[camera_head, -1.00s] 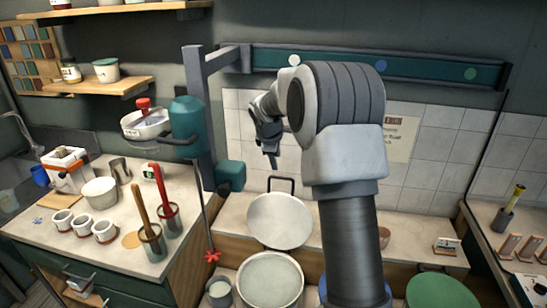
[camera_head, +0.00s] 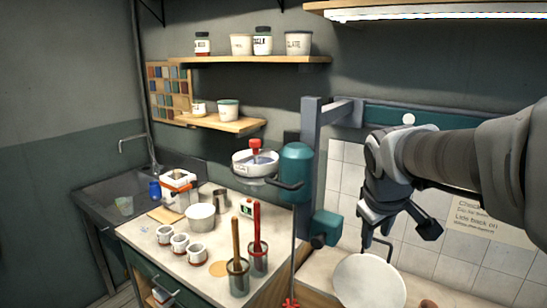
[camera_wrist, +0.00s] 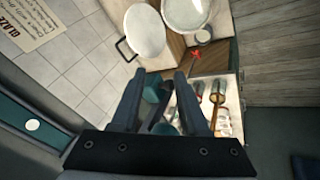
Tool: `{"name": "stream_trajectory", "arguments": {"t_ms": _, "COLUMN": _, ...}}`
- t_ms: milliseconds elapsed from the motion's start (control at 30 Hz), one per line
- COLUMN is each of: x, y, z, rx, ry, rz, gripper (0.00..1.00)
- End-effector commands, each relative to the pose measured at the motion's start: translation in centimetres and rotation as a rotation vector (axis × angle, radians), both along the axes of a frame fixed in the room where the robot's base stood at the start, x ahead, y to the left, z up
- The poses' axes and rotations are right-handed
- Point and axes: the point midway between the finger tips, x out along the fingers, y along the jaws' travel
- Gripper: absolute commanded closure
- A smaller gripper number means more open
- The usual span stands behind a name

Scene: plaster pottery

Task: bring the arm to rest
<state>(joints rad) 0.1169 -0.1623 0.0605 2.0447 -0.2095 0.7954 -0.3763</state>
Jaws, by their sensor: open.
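My gripper (camera_head: 403,232) is at the right of the head view, in front of the tiled wall and above a white round lid or disc (camera_head: 369,283). Its jaws are spread and point downward. In the wrist view my gripper (camera_wrist: 163,78) shows its fingers apart with no object clearly held between them. The white disc with a dark wire handle (camera_wrist: 144,32) lies beyond the fingertips there. My arm reaches in from the right edge of the head view.
A teal cylinder on a post (camera_head: 296,166) stands left of my gripper. The counter (camera_head: 200,270) holds small cups (camera_head: 180,244), a white bowl (camera_head: 200,216) and two metal pots with tools (camera_head: 238,277). Shelves (camera_head: 250,59) hang on the wall; a sink (camera_head: 120,205) is at the left.

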Motion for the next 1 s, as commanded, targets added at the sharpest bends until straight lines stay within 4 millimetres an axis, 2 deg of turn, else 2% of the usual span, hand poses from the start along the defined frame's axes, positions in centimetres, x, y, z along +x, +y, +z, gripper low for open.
{"name": "stream_trajectory", "arguments": {"t_ms": 33, "x": -2.0, "y": 0.7, "z": 0.2, "rx": 0.029, "ry": -0.014, "rz": -0.029, "gripper": 0.56}}
{"name": "stream_trajectory", "arguments": {"t_ms": 300, "x": -11.2, "y": 3.4, "z": -1.0, "rx": 0.208, "ry": -0.056, "rz": -0.198, "gripper": 0.56}}
{"name": "stream_trajectory", "arguments": {"t_ms": 500, "x": -16.2, "y": 4.9, "z": -2.9, "rx": 0.324, "ry": -0.068, "rz": -0.294, "gripper": 0.56}}
{"name": "stream_trajectory", "arguments": {"t_ms": 700, "x": -18.2, "y": 5.6, "z": -3.9, "rx": 0.376, "ry": -0.069, "rz": -0.336, "gripper": 0.56}}
{"name": "stream_trajectory", "arguments": {"t_ms": 1000, "x": -18.3, "y": 5.6, "z": -4.0, "rx": 0.380, "ry": -0.068, "rz": -0.340, "gripper": 0.56}}
